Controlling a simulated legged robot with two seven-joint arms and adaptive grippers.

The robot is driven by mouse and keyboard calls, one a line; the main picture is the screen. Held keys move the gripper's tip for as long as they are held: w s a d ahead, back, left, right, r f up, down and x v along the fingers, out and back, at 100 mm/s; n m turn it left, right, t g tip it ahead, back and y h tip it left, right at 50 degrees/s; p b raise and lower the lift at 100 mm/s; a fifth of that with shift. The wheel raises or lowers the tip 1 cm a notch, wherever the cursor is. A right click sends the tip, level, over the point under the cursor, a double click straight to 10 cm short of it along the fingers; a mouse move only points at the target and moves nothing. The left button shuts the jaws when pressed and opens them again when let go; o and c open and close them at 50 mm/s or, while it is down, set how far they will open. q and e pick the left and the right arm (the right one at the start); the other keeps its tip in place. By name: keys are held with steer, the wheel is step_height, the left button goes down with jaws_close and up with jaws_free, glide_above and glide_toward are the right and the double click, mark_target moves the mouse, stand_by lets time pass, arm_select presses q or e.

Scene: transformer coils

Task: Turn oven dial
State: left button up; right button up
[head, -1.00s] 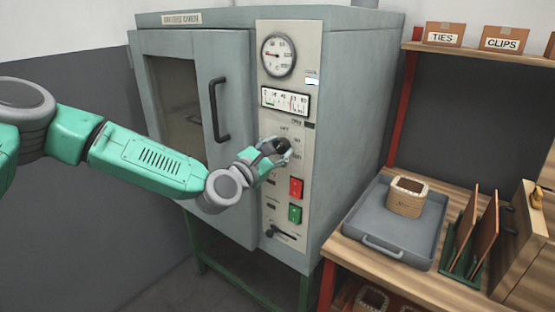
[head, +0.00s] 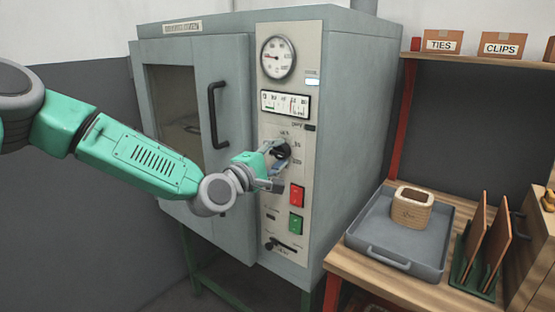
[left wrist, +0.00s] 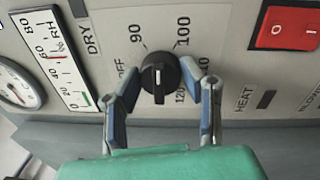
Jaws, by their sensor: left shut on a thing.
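The oven dial (head: 283,151) is a round black knob on the oven's pale control panel. It also shows in the left wrist view (left wrist: 160,76), with a white line on its grip and printed marks such as OFF, 90, 100 and 120 around it. My left gripper (head: 280,159) is at the dial. In the left wrist view its two blue-padded fingers (left wrist: 168,84) stand on either side of the dial, shut on it. In the head view the fingers partly cover the dial. My right gripper is not in view.
Above the dial are a round gauge (head: 278,57) and a chart meter (head: 285,103). Below it are a red switch (head: 297,196), a green switch (head: 296,223) and a lever (head: 283,245). The oven door handle (head: 217,115) juts out at left. A tray (head: 378,256) lies on the right bench.

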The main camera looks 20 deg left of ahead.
arm_select(q)
steer(key=m, duration=0.4)
steer(key=shift+b, duration=0.35)
steer(key=m, duration=0.4)
steer(key=shift+a+f+m+h, duration=0.1)
steer(key=shift+m+h, duration=0.2)
steer(key=shift+m, duration=0.1)
steer(key=m, duration=0.4)
steer(key=shift+f+m+g, duration=0.1)
steer(key=shift+m+g, duration=0.2)
steer(key=shift+g, duration=0.1)
steer(key=m, duration=0.4)
steer(key=shift+f+m+b, duration=0.1)
steer(key=shift+m+b, duration=0.2)
steer(key=shift+b, duration=0.05)
steer(key=m, duration=0.3)
steer(key=shift+a+m+g, duration=0.1)
steer(key=shift+m+g, duration=0.2)
steer(key=m+b, duration=0.1)
steer(key=m, duration=0.1)
steer(key=shift+m, duration=0.3)
steer(key=m+b, duration=0.1)
steer(key=m, duration=0.4)
steer(key=shift+b, duration=0.4)
steer(key=shift+m, duration=0.4)
